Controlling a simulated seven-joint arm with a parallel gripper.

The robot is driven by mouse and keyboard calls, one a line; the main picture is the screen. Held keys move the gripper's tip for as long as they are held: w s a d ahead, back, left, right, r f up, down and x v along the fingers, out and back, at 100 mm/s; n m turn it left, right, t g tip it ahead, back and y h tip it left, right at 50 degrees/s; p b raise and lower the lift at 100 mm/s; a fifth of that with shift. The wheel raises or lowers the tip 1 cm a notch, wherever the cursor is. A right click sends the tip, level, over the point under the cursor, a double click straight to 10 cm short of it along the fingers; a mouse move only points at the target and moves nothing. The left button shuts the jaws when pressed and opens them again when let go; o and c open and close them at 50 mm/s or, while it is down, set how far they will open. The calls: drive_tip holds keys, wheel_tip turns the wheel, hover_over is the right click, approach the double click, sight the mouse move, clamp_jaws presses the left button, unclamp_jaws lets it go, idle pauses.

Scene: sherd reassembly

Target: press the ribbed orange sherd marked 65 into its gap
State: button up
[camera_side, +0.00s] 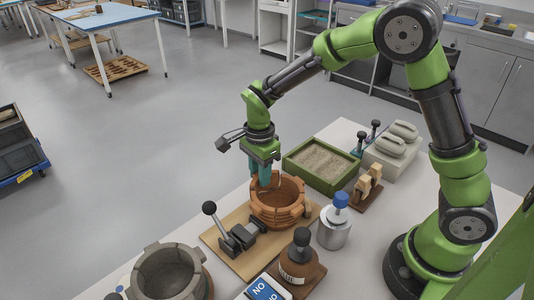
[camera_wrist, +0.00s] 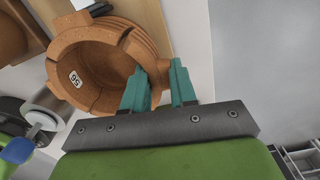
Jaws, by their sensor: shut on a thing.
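The ribbed orange pot (camera_side: 279,213) stands on a wooden board, with vertical seams and a notched, uneven rim. My gripper (camera_side: 265,178) points down at the pot's far-left rim. In the wrist view its teal fingertips (camera_wrist: 160,75) straddle the wall, shut on the ribbed orange sherd (camera_wrist: 160,72). Most of the sherd is hidden by the fingers, so I cannot tell how fully it sits in the gap.
A black-knobbed clamp (camera_side: 236,236) sits on the board (camera_side: 222,250) in front of the pot. A green sand tray (camera_side: 321,163) stands behind, a metal can with a blue top (camera_side: 335,228) at right, a brown glue bottle (camera_side: 300,260) in front, and a grey pot (camera_side: 168,272) at front left.

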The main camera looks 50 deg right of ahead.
drive_tip(key=shift+s+f, duration=0.1)
drive_tip(key=shift+s, duration=0.2)
idle(0.4)
drive_tip(key=shift+f, duration=0.3)
idle(1.5)
drive_tip(key=o, duration=1)
drive_tip(key=shift+c, duration=0.2)
wheel_tip(320, 180, up, 17)
drive_tip(key=shift+w, duration=0.1)
